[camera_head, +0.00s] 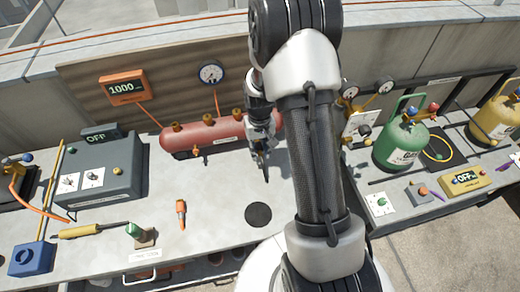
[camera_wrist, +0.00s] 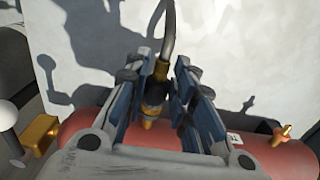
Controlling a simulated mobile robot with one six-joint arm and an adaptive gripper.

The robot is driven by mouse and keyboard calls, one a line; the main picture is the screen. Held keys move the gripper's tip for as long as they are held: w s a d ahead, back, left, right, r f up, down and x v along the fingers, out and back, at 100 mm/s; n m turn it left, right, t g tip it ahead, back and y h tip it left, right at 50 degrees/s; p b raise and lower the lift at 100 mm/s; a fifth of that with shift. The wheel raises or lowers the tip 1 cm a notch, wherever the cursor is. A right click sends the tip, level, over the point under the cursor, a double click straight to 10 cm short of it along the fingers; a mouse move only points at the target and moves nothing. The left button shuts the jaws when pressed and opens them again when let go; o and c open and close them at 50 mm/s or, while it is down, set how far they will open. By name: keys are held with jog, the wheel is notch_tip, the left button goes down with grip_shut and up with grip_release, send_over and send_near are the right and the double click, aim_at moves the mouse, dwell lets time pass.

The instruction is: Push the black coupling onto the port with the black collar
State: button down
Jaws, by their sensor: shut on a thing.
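My gripper (camera_wrist: 162,76) is shut on a coupling (camera_wrist: 156,88) in the wrist view. The coupling has a dark body and brass-coloured parts, and a grey hose (camera_wrist: 168,30) runs from one end. A brass tip shows at its other end, in front of the red tank. In the head view my gripper (camera_head: 262,158) is at the right part of the red tank (camera_head: 200,136), with my arm hiding some of it. Brass ports (camera_head: 177,126) stand on the tank's top. I cannot make out which port has the black collar, nor whether the coupling touches one.
A grey box (camera_head: 105,160) stands left on the bench. An orange-handled tool (camera_head: 181,213) and a dark round disc (camera_head: 258,215) lie in front of the tank. An orange display (camera_head: 124,88) and a gauge (camera_head: 211,74) are behind. A green cylinder (camera_head: 398,145) stands at right.

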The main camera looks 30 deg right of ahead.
jog(key=shift+w, duration=0.2)
jog(key=c, duration=1.3)
grip_release()
jog(key=shift+s, duration=0.15)
jog(key=shift+s+a, duration=0.3)
jog(key=shift+s, duration=0.85)
jog(key=shift+s+a, duration=0.35)
jog(key=shift+s, duration=0.85)
jog(key=shift+s+a, duration=0.3)
jog(key=shift+s, duration=0.85)
